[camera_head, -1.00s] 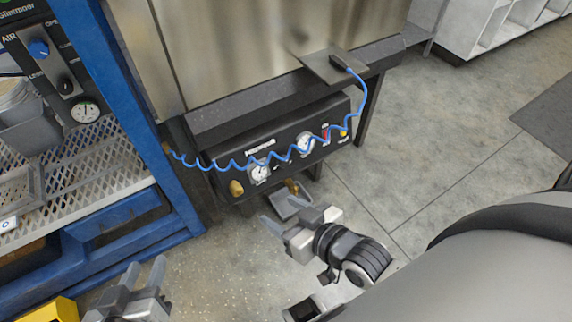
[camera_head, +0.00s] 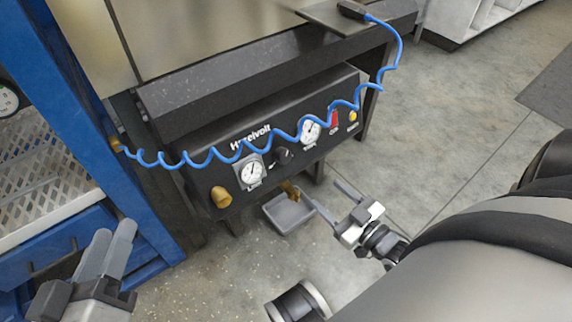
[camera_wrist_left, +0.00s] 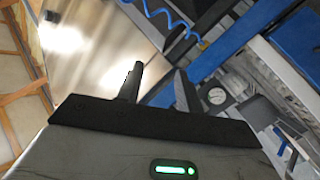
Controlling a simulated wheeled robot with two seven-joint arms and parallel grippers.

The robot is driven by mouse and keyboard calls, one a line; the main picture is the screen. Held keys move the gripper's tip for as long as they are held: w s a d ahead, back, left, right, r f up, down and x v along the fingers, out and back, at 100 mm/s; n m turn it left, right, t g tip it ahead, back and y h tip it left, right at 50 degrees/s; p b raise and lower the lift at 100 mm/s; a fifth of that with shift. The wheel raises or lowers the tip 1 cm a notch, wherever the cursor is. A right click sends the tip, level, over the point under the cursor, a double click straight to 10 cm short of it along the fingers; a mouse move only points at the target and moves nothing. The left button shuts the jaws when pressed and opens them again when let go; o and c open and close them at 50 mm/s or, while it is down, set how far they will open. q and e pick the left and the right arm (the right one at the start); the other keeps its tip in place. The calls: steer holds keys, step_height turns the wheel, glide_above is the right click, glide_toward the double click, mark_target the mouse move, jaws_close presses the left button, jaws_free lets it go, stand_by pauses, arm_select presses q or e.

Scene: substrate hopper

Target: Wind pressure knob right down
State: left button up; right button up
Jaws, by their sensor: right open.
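The black control panel (camera_head: 215,165) on the machine front carries a small black knob (camera_head: 283,156) between two white dial gauges, the left gauge (camera_head: 251,172) and the right gauge (camera_head: 310,131). I cannot read the small labels, so I cannot tell which control is the pressure knob. My right gripper (camera_head: 322,189) is open and empty, below and to the right of the black knob, apart from the panel. My left gripper (camera_head: 114,231) is open and empty at lower left, beside the blue frame; its two separated fingers show in the left wrist view (camera_wrist_left: 158,75).
A coiled blue hose (camera_head: 240,150) hangs across the panel front. A brass fitting (camera_head: 221,197) sticks out at the panel's left end. A grey tray (camera_head: 287,214) is below the panel. A blue rack (camera_head: 100,130) stands at left. Open floor lies to the right.

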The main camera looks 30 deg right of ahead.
steer(key=b, duration=0.2)
glide_toward(286, 158)
steer(key=w, duration=0.1)
steer(key=w+b, duration=0.1)
steer(key=w, duration=0.1)
steer(key=w+b, duration=0.1)
steer(key=w, duration=0.1)
steer(key=w+a+b, duration=0.1)
steer(key=w, duration=0.2)
steer(key=shift+f, duration=0.15)
steer(key=shift+w, duration=0.45)
arm_select(q)
step_height(286, 158, up, 9)
steer(key=w+m+t+h, duration=0.2)
steer(key=m+t+h, duration=0.2)
steer(key=m+t, duration=0.1)
steer(key=shift+a+f+m, duration=0.2)
steer(key=shift+a+m, duration=0.25)
steer(key=shift+m, duration=0.45)
arm_select(e)
steer(key=c, duration=1)
